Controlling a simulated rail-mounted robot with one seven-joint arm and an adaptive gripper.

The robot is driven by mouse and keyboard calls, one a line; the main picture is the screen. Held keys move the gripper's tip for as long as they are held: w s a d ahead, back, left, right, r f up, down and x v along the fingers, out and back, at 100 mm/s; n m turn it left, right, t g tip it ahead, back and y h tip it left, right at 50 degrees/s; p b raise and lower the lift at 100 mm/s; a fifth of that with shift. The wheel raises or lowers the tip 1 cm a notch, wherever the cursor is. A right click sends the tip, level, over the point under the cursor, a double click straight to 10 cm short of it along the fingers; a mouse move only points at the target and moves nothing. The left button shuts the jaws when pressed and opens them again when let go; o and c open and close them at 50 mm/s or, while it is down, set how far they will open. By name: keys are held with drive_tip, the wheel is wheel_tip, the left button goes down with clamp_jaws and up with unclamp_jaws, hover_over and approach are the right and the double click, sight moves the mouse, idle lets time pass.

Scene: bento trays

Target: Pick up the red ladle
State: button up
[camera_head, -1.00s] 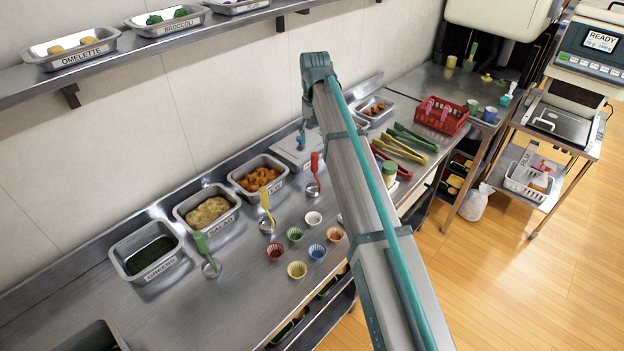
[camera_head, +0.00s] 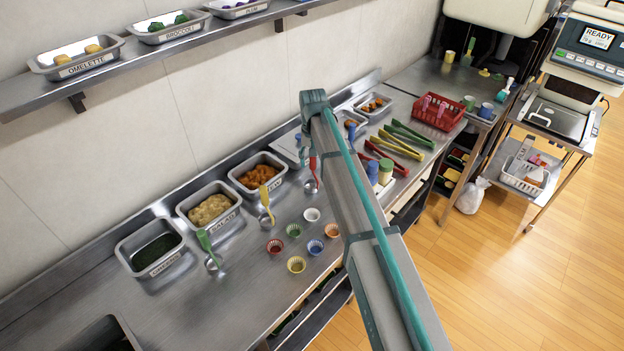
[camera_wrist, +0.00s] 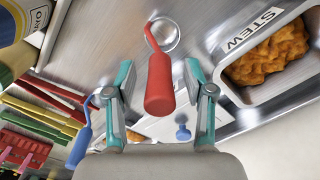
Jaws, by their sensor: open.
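The red ladle (camera_head: 313,171) stands on the steel counter to the right of the stew tray (camera_head: 257,173). In the wrist view its thick red handle (camera_wrist: 159,84) points towards my wrist, and its round bowl (camera_wrist: 164,34) lies beyond. My gripper (camera_wrist: 158,72) is open, with one teal-and-grey finger on each side of the handle. I see gaps on both sides, so the fingers look apart from it. In the head view my gripper (camera_head: 304,152) is small and partly hidden by my arm, close to the ladle.
The stew tray also shows close at the right in the wrist view (camera_wrist: 228,80). A blue ladle (camera_wrist: 82,138) is at the left there. Bottles (camera_head: 385,172) and tongs (camera_head: 398,146) lie to the right.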

drive_tip(key=shift+f, duration=0.15)
drive_tip(key=shift+c, duration=0.3)
clamp_jaws()
